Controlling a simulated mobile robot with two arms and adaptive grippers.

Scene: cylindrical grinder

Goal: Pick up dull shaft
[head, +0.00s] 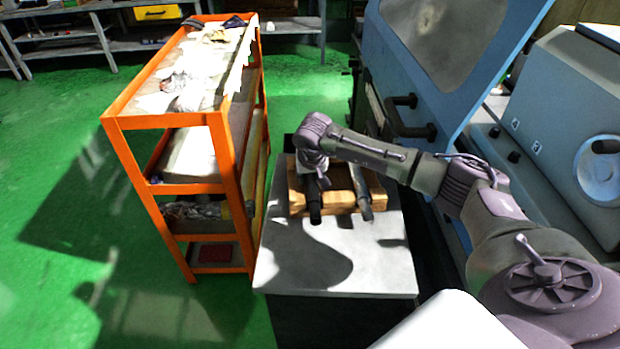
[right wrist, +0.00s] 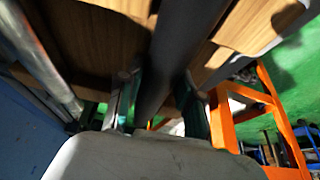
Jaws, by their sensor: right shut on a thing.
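The dull shaft (head: 314,209) is dark grey and lies on the wooden holder (head: 296,203) on the grey-topped table, its near end sticking out past the wood. My right gripper (head: 313,181) is above it and shut on it, hiding its middle part. In the right wrist view the dull shaft (right wrist: 178,55) runs between the two fingers of the right gripper (right wrist: 160,108). A second shaft (head: 363,192) lies to its right on the same holder; it looks shinier in the right wrist view (right wrist: 42,62). My left gripper is not in view.
An orange shelf trolley (head: 228,165) with rags and paper stands close on the left. The blue grinder machine (head: 440,110) stands close on the right. The front of the grey table (head: 345,268) is bare apart from shadows.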

